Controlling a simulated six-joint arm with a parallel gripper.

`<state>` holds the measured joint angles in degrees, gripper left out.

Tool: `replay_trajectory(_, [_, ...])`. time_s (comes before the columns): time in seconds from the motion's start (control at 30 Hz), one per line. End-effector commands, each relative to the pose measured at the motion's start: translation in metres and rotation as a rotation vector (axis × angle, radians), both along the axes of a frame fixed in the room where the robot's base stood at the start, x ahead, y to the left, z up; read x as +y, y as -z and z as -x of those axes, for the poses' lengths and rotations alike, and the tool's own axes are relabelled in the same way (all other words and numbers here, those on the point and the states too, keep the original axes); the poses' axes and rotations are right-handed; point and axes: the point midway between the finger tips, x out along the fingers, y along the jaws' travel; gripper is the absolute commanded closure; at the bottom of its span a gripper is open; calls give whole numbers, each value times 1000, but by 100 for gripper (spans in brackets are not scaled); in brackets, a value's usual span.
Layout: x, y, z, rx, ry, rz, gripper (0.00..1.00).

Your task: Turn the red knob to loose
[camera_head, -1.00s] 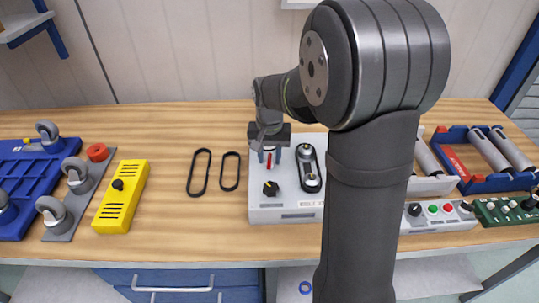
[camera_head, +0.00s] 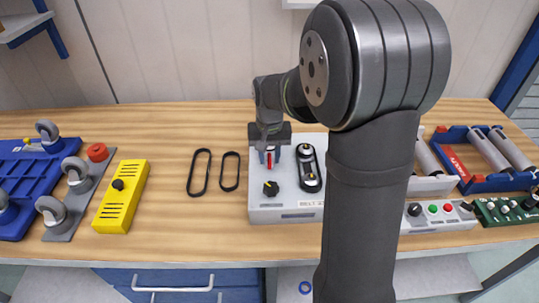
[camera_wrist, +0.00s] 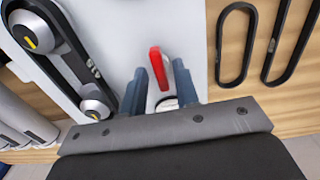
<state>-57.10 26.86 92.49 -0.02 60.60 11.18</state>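The red knob (camera_head: 269,159) is on the grey belt unit (camera_head: 260,203) in the middle of the bench. In the wrist view the red knob (camera_wrist: 156,62) is a narrow red handle, tilted slightly. My gripper (camera_head: 269,153) is over the knob, pointing down. In the wrist view my gripper (camera_wrist: 162,85) has one finger on each side of the knob, with visible gaps, so it looks open and not clamped. The knob's base is partly hidden by the gripper. I cannot read a loose mark.
A black knob (camera_head: 270,188) is just in front, and a belt on two pulleys (camera_head: 309,167) is at the right on the same unit. Two loose black belts (camera_head: 200,172) lie to the left. A yellow box (camera_head: 121,197) is farther left. My arm hides the bench to the right.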

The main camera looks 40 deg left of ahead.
Motion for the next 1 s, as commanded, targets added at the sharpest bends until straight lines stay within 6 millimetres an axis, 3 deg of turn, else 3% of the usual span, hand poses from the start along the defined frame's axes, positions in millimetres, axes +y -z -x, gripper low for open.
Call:
replay_trajectory(0.3, [0, -1, 0, 0, 1, 0, 67])
replay_trajectory(0.47, [1, -15, 0, -1, 1, -3, 67])
replay_trajectory(1.0, [0, -139, 0, -2, 1, -4, 67])
